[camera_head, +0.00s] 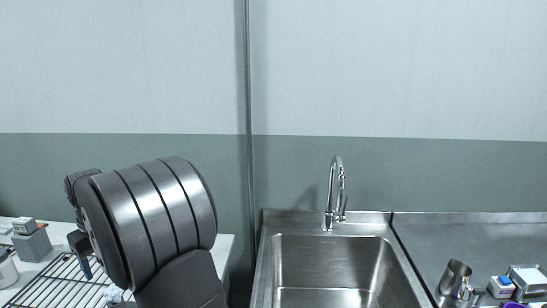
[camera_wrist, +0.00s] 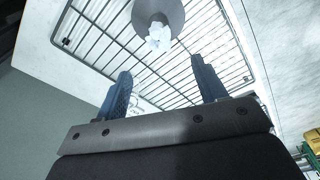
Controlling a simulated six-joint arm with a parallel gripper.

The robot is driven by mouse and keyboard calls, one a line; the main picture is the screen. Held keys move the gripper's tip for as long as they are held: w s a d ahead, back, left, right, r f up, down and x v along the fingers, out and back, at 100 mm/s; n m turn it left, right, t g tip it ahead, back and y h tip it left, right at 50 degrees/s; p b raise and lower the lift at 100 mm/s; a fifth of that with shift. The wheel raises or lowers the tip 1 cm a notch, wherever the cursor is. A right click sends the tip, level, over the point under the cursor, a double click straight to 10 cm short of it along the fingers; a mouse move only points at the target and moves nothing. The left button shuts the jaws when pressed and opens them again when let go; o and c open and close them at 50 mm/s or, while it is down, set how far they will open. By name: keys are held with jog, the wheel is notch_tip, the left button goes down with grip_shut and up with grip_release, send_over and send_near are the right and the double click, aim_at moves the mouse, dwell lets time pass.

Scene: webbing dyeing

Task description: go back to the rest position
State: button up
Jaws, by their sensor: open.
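My gripper (camera_wrist: 162,88) shows in the wrist view with its two blue fingers spread apart and nothing between them. Beyond the fingers is a wire rack (camera_wrist: 200,75) on a white table. A grey round object (camera_wrist: 178,12) with a crumpled whitish piece (camera_wrist: 159,37) at it lies past the fingertips, over the rack. In the head view my dark arm covers much of the lower left, over the wire rack (camera_head: 52,284), and hides most of my gripper.
A steel sink (camera_head: 325,262) with a tall faucet (camera_head: 336,190) is right of the arm. A metal pitcher (camera_head: 456,278) and small boxes stand on the steel counter (camera_head: 480,235). A grey block (camera_head: 32,244) and a pale container (camera_head: 6,268) stand at the far left.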

jog(key=f, duration=0.7)
jog(key=a+f, duration=0.1)
jog(key=f, duration=0.2)
jog(key=shift+w+f, duration=0.25)
jog(key=shift+f, duration=0.05)
notch_tip(320, 180, up, 5)
jog(key=shift+f, duration=0.15)
jog(key=w+d+r, duration=0.4)
jog(key=d+r, duration=0.3)
jog(key=d, duration=0.4)
jog(key=w+d+f+m, duration=0.1)
jog(key=w+d+f, duration=0.3)
jog(key=w, duration=0.3)
jog(key=w+d+f, duration=0.4)
jog(key=w+f, duration=0.1)
jog(key=w, duration=0.2)
jog(key=a+f, duration=0.2)
jog(key=a, duration=0.1)
jog(key=a+f, duration=0.3)
jog(key=a, duration=0.1)
jog(key=a+f, duration=0.3)
jog(key=a, duration=0.1)
jog(key=shift+a, duration=0.1)
jog(key=shift+f, duration=0.4)
